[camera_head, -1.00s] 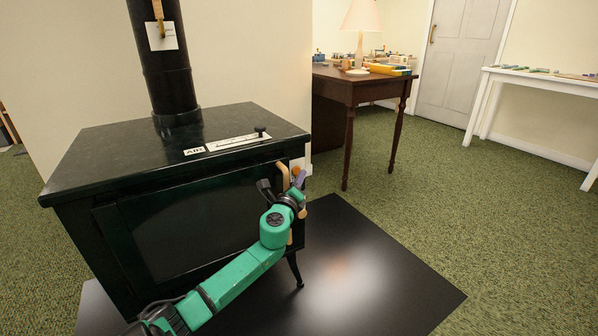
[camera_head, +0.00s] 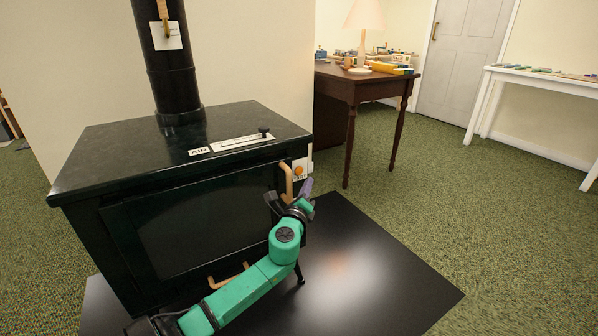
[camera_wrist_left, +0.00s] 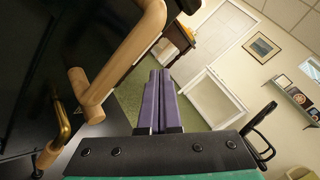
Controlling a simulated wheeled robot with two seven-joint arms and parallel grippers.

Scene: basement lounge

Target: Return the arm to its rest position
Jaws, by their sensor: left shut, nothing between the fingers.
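My left arm is green and reaches from the bottom of the head view up to the right front corner of the black stove (camera_head: 95,160). My left gripper (camera_head: 306,186) has purple fingers and is just below and right of the tan door handle (camera_head: 286,182). In the left wrist view the gripper fingers (camera_wrist_left: 158,95) lie side by side, shut, with nothing between them. The tan handle (camera_wrist_left: 130,55) shows large at the left there, apart from the fingers. My right gripper does not show.
A black floor plate (camera_head: 390,280) lies under the stove. An orange button (camera_head: 299,171) sits on a white plate at the stove's right side. A dark wooden desk (camera_head: 345,88) with a lamp (camera_head: 363,30) stands behind. A white table (camera_head: 545,85) is at the right. Green carpet between them is clear.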

